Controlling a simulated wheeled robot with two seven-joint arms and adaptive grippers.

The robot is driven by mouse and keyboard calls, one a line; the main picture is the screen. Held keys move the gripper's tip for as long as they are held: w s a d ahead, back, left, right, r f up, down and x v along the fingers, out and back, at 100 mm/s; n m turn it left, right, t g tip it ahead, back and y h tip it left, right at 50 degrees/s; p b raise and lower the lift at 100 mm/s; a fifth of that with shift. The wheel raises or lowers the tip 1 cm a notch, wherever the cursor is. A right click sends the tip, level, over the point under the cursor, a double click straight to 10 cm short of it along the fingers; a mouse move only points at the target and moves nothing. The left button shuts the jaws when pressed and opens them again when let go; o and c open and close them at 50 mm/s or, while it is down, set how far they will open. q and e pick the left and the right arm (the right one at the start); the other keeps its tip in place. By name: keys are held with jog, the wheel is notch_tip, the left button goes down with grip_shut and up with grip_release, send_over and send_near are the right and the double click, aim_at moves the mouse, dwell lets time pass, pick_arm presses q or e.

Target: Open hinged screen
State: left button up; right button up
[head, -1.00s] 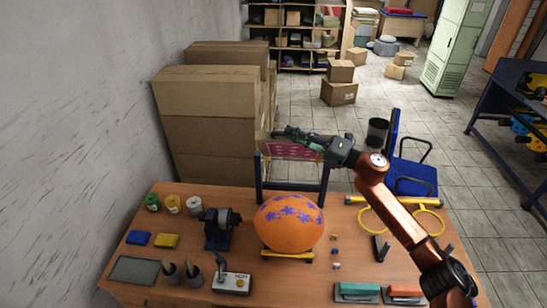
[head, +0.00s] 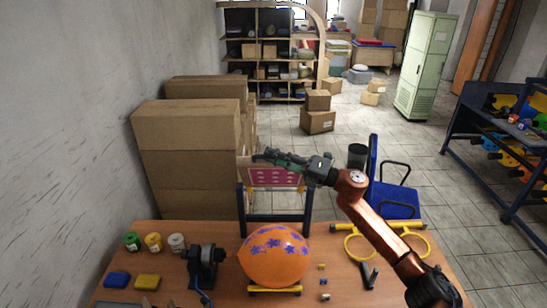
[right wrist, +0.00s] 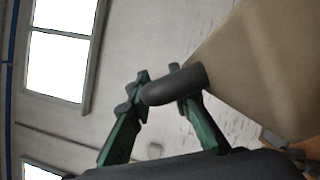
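The hinged screen (head: 275,177) has a pink panel with pale marks. It is at the dark blue stand (head: 241,210) behind the table; its exact angle is hard to tell. My right gripper (head: 264,158) is at the screen's upper edge and partly covers it. In the right wrist view, the green fingers of the gripper (right wrist: 163,90) close around a dark rounded handle (right wrist: 180,84). An orange balloon (head: 274,262) with purple flowers sits on a yellow holder (head: 275,291) in front of the stand. My left gripper is not in view.
Tall cardboard boxes (head: 186,130) stand left of the screen. The table (head: 330,250) also holds paint jars (head: 154,242), a dark machine (head: 205,265) and yellow rings (head: 360,246). A blue chair (head: 393,198) is behind the table at right.

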jog(key=shift+d+f, duration=0.1)
jog(key=shift+d, duration=0.1)
jog(key=v, duration=1.1)
jog(key=shift+s+d, duration=0.15)
jog(key=shift+d, duration=0.15)
